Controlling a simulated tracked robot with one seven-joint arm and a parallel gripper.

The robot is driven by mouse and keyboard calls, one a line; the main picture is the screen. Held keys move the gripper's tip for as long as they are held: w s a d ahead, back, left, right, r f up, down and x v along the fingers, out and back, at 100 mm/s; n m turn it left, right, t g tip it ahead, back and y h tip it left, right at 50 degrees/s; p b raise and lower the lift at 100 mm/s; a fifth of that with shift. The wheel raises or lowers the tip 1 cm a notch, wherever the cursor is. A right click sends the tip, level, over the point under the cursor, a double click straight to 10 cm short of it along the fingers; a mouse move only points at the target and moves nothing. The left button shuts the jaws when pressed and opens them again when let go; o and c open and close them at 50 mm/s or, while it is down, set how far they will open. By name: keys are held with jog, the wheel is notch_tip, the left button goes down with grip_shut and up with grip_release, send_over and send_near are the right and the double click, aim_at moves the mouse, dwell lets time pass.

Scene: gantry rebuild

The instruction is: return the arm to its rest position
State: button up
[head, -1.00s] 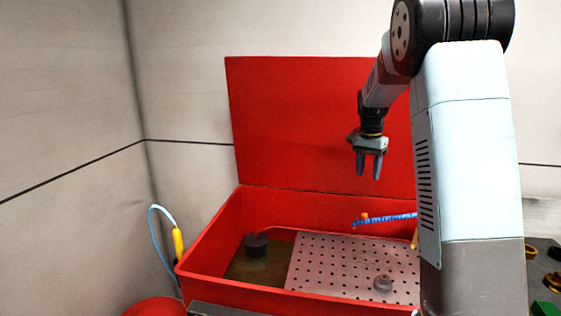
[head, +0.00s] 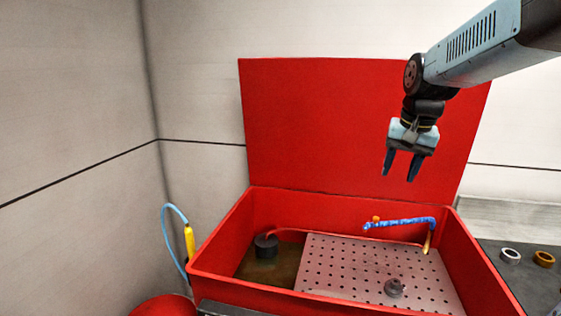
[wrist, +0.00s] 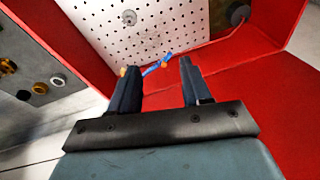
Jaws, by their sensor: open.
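My gripper (head: 401,166) hangs above the red parts washer, in front of its raised red lid (head: 330,125) in the head view. Its two dark fingers point down, apart, with nothing between them. In the wrist view my gripper (wrist: 160,75) also shows open and empty, with the perforated tray and red basin beyond the fingers. My arm reaches in from the upper right of the head view.
The red basin (head: 222,239) holds a perforated tray (head: 330,262) with a small grey part (head: 394,287), a blue hose (head: 400,222) and a dark cylinder (head: 266,246). Rings (head: 510,256) lie on a grey surface at right. A yellow-handled blue hose (head: 190,242) hangs at left.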

jog(key=s+a+f+n+t, duration=0.1)
jog(key=s+n, duration=0.1)
jog(key=s, duration=0.6)
jog(key=s+a+f+n+t, duration=0.1)
jog(key=s+a+n, duration=0.1)
jog(key=s, duration=0.6)
jog(key=shift+s+a+f+t+h, duration=0.15)
jog(key=shift+s+t+h, duration=0.1)
jog(key=shift+t+h, duration=0.05)
